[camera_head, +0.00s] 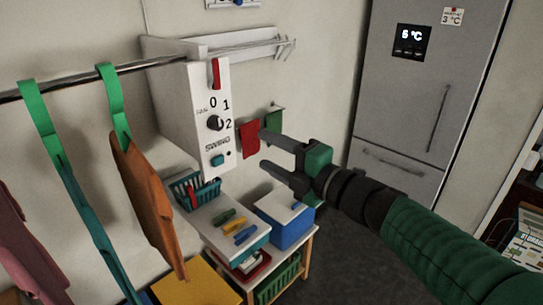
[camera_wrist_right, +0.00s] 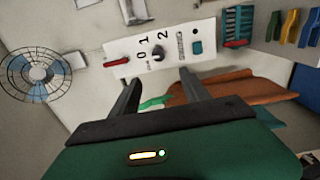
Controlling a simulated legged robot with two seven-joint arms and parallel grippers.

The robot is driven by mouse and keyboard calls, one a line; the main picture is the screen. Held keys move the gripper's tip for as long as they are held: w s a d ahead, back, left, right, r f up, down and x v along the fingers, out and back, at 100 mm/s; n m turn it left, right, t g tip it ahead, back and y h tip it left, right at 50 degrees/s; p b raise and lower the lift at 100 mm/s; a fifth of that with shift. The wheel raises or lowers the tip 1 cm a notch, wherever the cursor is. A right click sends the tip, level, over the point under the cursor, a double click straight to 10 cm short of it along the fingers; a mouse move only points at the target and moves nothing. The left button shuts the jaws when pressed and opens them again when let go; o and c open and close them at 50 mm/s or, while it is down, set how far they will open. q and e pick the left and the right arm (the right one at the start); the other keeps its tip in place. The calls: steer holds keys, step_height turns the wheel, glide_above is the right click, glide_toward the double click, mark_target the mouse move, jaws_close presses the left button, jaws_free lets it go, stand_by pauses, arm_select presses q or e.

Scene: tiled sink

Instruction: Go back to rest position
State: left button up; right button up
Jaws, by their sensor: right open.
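My right gripper (camera_head: 268,158) comes in from the right on a green arm. Its two dark fingers point left and are apart, with nothing between them. In the head view it is in front of the wall, right of the white control box (camera_head: 208,120) with a red lever, a dark knob and a blue button. In the right wrist view the open fingers (camera_wrist_right: 158,80) point towards this control panel (camera_wrist_right: 165,52), with clear space between. Orange cloth (camera_wrist_right: 230,88) shows behind the right finger there. My left gripper is in neither view.
Clothes, including an orange one (camera_head: 148,200), hang from a rail (camera_head: 90,78) at the left. A shelf unit (camera_head: 306,240) with a blue basket, coloured pegs and a blue box (camera_head: 283,228) stands below. A grey fridge (camera_head: 425,90) is at the back right. A fan (camera_wrist_right: 38,72) shows in the wrist view.

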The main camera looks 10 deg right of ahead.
steer(key=d+f+m+g+h, duration=0.1)
steer(key=d+f+m+h, duration=0.4)
steer(key=f+m, duration=0.4)
steer(key=d+f+m+g+h, duration=0.1)
steer(key=d+f+m+h, duration=0.45)
steer(key=f, duration=0.65)
steer(key=s+f+m+g, duration=1)
steer(key=s+f, duration=0.8)
steer(key=s, duration=0.3)
steer(key=shift+s+a+f+m, duration=0.15)
steer(key=shift+f+m, duration=0.25)
steer(key=shift+m, duration=0.05)
